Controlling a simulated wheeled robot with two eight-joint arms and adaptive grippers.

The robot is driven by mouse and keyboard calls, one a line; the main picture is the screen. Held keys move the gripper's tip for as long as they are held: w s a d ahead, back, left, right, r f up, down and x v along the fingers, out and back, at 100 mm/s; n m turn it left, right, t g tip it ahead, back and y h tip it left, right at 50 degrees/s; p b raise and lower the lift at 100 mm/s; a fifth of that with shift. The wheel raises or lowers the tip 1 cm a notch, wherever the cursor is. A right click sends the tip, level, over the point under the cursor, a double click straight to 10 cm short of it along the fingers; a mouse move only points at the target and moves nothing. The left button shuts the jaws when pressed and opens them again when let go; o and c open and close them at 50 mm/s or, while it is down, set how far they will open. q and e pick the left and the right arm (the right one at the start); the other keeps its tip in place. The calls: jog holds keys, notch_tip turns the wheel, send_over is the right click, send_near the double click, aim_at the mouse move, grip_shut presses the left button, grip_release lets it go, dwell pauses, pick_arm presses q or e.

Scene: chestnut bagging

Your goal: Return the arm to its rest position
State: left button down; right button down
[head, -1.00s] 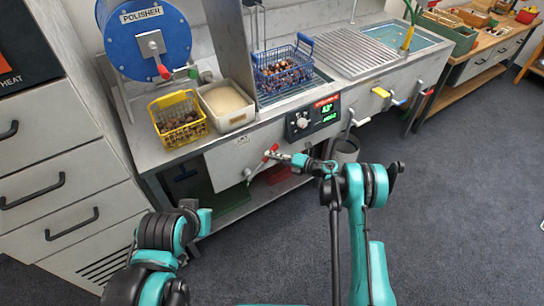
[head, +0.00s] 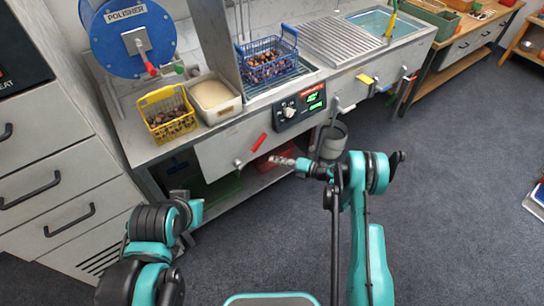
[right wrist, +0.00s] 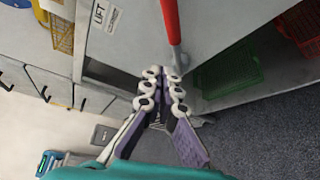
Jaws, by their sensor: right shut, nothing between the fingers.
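My right gripper (head: 278,161) is shut and empty in front of the counter, just right of and below a red-handled lever (head: 259,142) on the counter's front panel. A gap shows between the fingertips and the lever in the head view. In the right wrist view the closed fingers (right wrist: 163,76) point up the picture, and the red lever handle (right wrist: 171,22) shows beyond their tips. My left arm is folded at the lower left of the head view; its gripper does not show.
A yellow basket (head: 166,112) of chestnuts, a white tub (head: 215,97) and a blue basket (head: 268,60) of chestnuts stand on the counter. A blue polisher (head: 127,38) stands behind. A grey bucket (head: 333,140) is right of my gripper.

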dwell(0.4)
